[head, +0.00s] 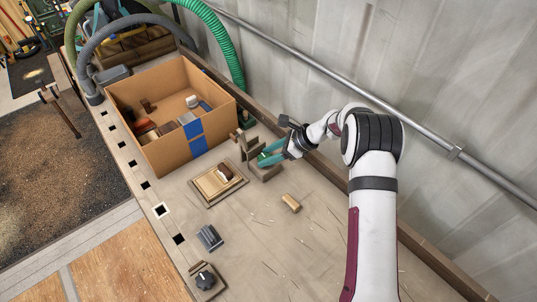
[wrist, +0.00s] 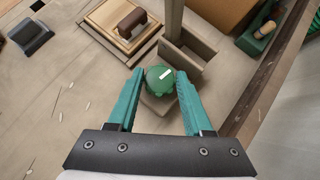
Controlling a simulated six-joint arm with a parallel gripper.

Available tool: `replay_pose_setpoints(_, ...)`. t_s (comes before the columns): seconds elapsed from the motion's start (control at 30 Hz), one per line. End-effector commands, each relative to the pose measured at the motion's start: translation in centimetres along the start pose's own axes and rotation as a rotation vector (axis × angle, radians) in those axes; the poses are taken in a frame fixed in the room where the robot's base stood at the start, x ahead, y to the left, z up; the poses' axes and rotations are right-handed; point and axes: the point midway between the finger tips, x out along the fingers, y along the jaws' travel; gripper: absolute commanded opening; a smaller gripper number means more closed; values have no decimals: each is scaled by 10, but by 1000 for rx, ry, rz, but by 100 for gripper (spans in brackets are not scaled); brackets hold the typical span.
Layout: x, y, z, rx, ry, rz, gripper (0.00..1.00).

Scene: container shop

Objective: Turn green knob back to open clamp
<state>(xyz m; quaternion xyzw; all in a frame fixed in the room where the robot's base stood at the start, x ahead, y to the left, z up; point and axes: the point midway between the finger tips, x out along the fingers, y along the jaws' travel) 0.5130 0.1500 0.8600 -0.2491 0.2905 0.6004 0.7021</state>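The green knob (wrist: 160,79) has a white mark on top and sits on a small brown block (wrist: 158,106) in the wrist view. The clamp (wrist: 186,55), a brown upright with a jaw plate, stands just beyond the knob. My gripper (wrist: 160,82) has its two teal fingers spread on either side of the knob, with small gaps visible. In the head view my gripper (head: 265,158) reaches down to the clamp (head: 248,148) beside the box; the fingers hide most of the knob there.
A cardboard box (head: 160,147) with blue tape holds several items to the left. A wooden board with a brown handle (head: 218,184) lies near the clamp. The wall is close behind.

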Motion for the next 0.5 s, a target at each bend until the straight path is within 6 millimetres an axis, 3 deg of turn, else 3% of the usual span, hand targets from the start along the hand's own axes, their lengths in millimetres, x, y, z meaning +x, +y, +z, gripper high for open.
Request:
replay_pose_setpoints(0.03,0,0,0,0,0,1,34)
replay_pose_setpoints(0.23,0,1,0,1,0,2,0)
replay_pose_setpoints(0.5,0,-2,0,-87,-1,89,0)
